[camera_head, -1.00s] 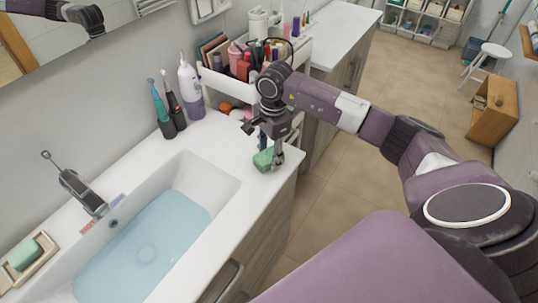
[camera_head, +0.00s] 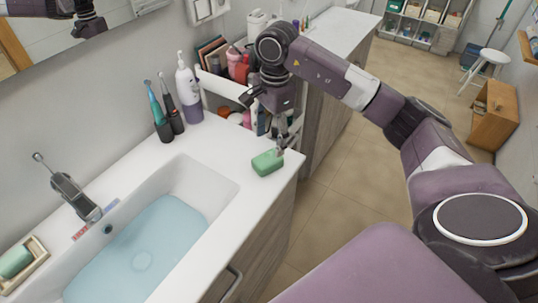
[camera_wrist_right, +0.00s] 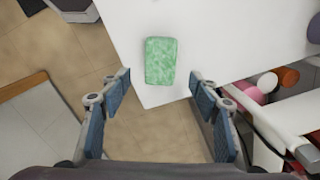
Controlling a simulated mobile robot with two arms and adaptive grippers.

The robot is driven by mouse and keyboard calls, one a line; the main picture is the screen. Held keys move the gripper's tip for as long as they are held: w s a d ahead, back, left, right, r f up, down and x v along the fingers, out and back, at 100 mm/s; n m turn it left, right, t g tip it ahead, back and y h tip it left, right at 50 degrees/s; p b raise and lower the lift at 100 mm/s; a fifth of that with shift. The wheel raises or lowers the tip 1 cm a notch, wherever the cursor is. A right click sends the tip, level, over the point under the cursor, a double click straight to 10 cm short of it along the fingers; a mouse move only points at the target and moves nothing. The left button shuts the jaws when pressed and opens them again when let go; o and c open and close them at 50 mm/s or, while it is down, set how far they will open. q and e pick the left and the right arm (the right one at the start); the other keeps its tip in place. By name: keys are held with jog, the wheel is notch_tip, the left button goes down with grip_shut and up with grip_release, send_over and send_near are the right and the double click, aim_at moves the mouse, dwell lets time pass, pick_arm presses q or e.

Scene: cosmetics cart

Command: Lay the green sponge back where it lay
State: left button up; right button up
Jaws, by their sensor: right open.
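The green sponge (camera_head: 267,162) lies flat on the white sink counter (camera_head: 205,135), near its right corner and front edge. My right gripper (camera_head: 272,132) is above and just behind the sponge, clear of it, with its jaws apart and nothing between them. In the right wrist view the sponge (camera_wrist_right: 160,61) lies on the white surface beyond the two open fingers (camera_wrist_right: 155,90). My left gripper does not show.
A basin with bluish water (camera_head: 150,240) lies left of the sponge. A cart (camera_head: 222,86) with cosmetics stands behind the counter's right end. Toothbrushes (camera_head: 160,118) and a pump bottle (camera_head: 188,90) stand by the wall. A green soap (camera_head: 15,260) sits in a dish at the left.

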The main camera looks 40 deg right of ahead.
aim_at(271, 157)
jog(key=shift+d+r+b, duration=0.1)
jog(key=shift+r+b, duration=0.2)
jog(key=shift+r, duration=1.6)
